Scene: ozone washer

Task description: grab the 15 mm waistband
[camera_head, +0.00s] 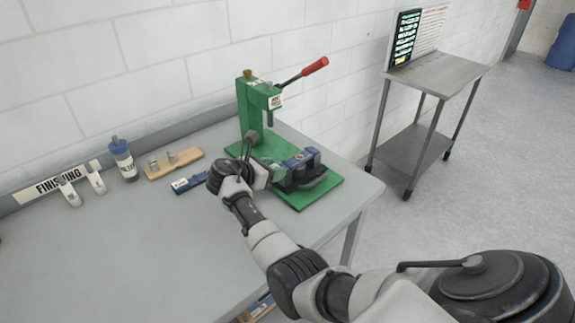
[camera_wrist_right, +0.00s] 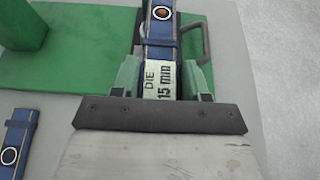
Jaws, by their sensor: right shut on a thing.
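The 15 mm waistband (camera_wrist_right: 160,50) is a blue strip with yellow edge lines, an orange-brown round spot and a white label reading "DIE 15 mm". My right gripper (camera_wrist_right: 160,82) is shut on its labelled end, with one green-grey finger on each side. In the head view the waistband (camera_head: 301,158) shows blue at my right gripper (camera_head: 285,169), over the green base of the press (camera_head: 248,115). Whether it touches the base, I cannot tell. A grey loop stands beside it in the wrist view. My left gripper is not in view.
A second blue strip (camera_head: 188,184) lies on the grey table (camera_head: 130,240), left of the press. A wooden block with metal pieces (camera_head: 173,163) and a blue-white bottle (camera_head: 123,158) stand behind it. The front of the table is clear. A metal stand (camera_head: 435,75) is at right.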

